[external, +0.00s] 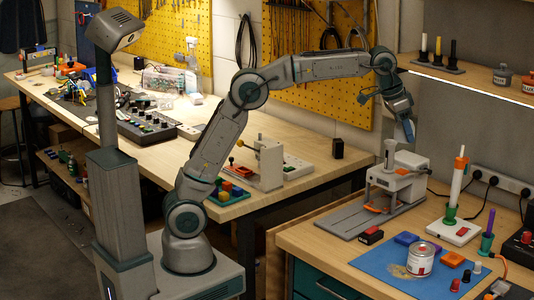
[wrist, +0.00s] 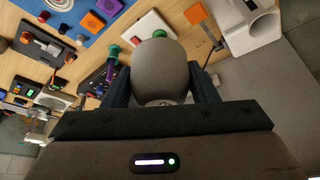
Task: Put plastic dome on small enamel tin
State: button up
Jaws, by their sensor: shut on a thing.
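My gripper (external: 407,132) is raised above the right-hand bench in the external view, near the grey bench machine. In the wrist view my gripper (wrist: 158,76) is shut on a smooth grey-brown rounded piece, the plastic dome (wrist: 160,62), held between both fingers. I cannot make out the dome clearly in the external view. The small enamel tin (external: 419,261), white with a red marking, stands upright on the blue mat, below and apart from my gripper. A round pale thing that looks like the tin (wrist: 58,4) is cut off at the wrist view's top left edge.
The blue mat (external: 378,267) also carries orange and blue blocks. Left of it is the grey machine (external: 398,178); behind the tin stands a white stick in a green holder (external: 453,195). Small red, black and white knobs (external: 455,285) lie in front. A shelf (external: 480,85) is above.

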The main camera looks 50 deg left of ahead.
jog(key=s+d+m+g+h, duration=0.2)
jog(key=s+d+m, duration=0.5)
jog(key=s+d, duration=1.5)
jog(key=p, duration=0.3)
send_over(428, 249)
jog(key=a, duration=0.1)
jog(key=f, duration=1.1)
jog(key=s+f, duration=0.1)
jog(key=f, duration=0.5)
jog(key=shift+a+f, duration=0.15)
jog(key=shift+f, duration=0.2)
jog(key=shift+w+f, duration=0.1)
jog(key=shift+f, duration=1.95)
jog(key=shift+f, duration=0.25)
jog(key=o, duration=1)
jog(key=shift+r, duration=0.1)
jog(key=shift+c, duration=0.2)
jog(key=shift+r, duration=0.15)
